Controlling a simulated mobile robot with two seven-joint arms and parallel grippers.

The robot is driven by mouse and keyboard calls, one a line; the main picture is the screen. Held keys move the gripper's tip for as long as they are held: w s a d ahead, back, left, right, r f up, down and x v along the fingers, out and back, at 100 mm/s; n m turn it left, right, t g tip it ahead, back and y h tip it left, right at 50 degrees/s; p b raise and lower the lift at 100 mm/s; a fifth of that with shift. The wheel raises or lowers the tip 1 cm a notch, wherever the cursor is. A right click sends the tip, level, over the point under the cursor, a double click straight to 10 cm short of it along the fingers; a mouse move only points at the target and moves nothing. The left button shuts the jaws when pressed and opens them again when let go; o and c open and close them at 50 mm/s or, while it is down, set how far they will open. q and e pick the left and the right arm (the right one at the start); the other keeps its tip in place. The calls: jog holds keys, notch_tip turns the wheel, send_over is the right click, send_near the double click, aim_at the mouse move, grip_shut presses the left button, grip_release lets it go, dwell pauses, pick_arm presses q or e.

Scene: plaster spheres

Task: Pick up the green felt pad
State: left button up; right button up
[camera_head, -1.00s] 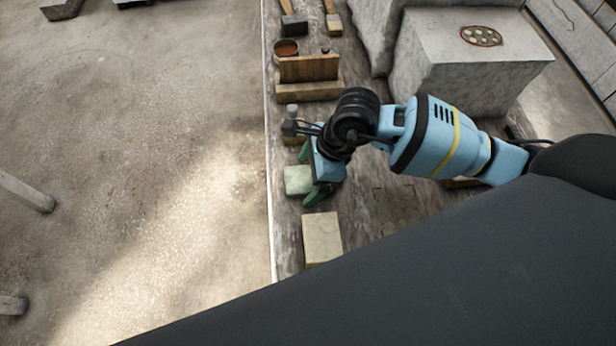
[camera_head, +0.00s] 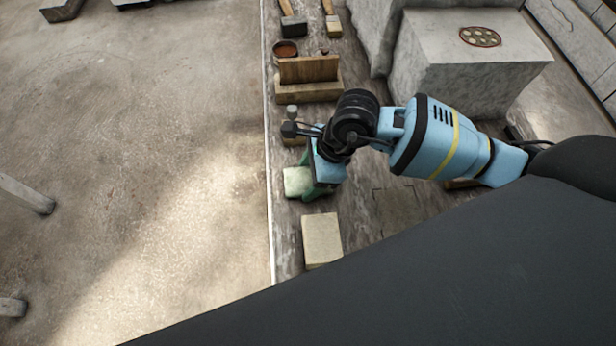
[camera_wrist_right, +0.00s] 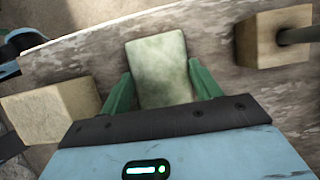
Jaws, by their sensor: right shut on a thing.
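The green felt pad (camera_head: 297,181) is a pale green block-shaped pad near the left edge of the wooden bench. My right gripper (camera_head: 315,177) is shut on it, with one green finger on each side. In the right wrist view the pad (camera_wrist_right: 159,66) lies between the two green fingers of the gripper (camera_wrist_right: 160,88). Part of the pad is hidden by the gripper body. I cannot tell whether the pad is clear of the bench. My left gripper is not in view.
A cream block (camera_head: 321,240) lies on the bench (camera_head: 290,255) just nearer than the pad. Beyond the pad are a small block with a grey knob (camera_head: 292,111), a wooden holder (camera_head: 308,80) and a reddish bowl (camera_head: 285,49). A large stone block (camera_head: 470,65) stands right.

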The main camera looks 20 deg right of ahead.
aim_at(309, 179)
jog(key=shift+r, duration=0.15)
notch_tip(309, 179, up, 9)
jog(key=p, duration=0.2)
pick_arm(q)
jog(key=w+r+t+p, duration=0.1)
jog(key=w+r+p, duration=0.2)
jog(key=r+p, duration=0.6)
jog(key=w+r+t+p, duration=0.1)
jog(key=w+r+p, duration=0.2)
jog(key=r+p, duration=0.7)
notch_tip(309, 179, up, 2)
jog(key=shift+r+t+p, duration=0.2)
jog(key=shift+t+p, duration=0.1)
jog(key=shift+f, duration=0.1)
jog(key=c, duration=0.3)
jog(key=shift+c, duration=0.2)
pick_arm(e)
jog(key=s+d+r+n+g+h, duration=0.2)
jog(key=s+r+n, duration=0.4)
jog(key=n, duration=0.4)
jog(key=s+d+r+n+g+h, duration=0.2)
jog(key=s+d+r+n, duration=0.4)
jog(key=n, duration=0.5)
jog(key=shift+s+d+r+g, duration=0.2)
jog(key=shift+s+r+g, duration=0.3)
jog(key=shift+g, duration=0.4)
